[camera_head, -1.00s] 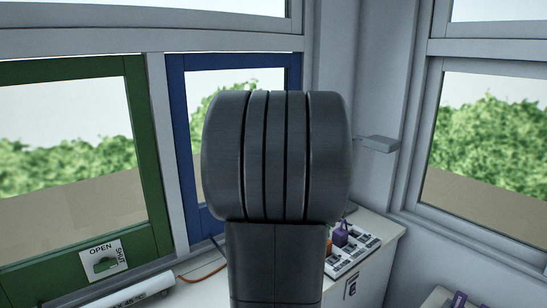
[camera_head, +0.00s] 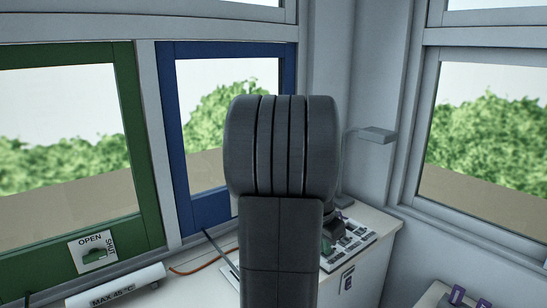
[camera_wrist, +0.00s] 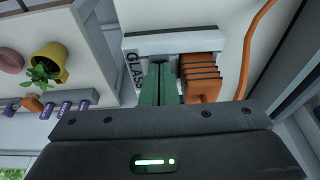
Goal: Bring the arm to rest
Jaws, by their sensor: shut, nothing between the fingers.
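My arm's dark, grooved joint and link fill the middle of the head view and hide part of the worktop behind. My gripper (camera_wrist: 160,66) shows in the wrist view with its two green fingers together, shut and empty. In the head view a small green part of my gripper (camera_head: 327,246) shows just right of the arm, by the panel of small pieces (camera_head: 350,240) on the worktop. An orange ribbed thing (camera_wrist: 200,78) is beside the fingers in the wrist view, near a white holder lettered GLASS (camera_wrist: 175,42). I cannot tell the gap between them.
A white worktop (camera_head: 368,228) runs below the windows, with an orange cord (camera_head: 200,266) and a white tube marked MAX 45 °C (camera_head: 115,288). A grey lamp (camera_head: 375,135) juts out at right. The wrist view shows a yellow pot (camera_wrist: 48,65) with a plant and purple tags.

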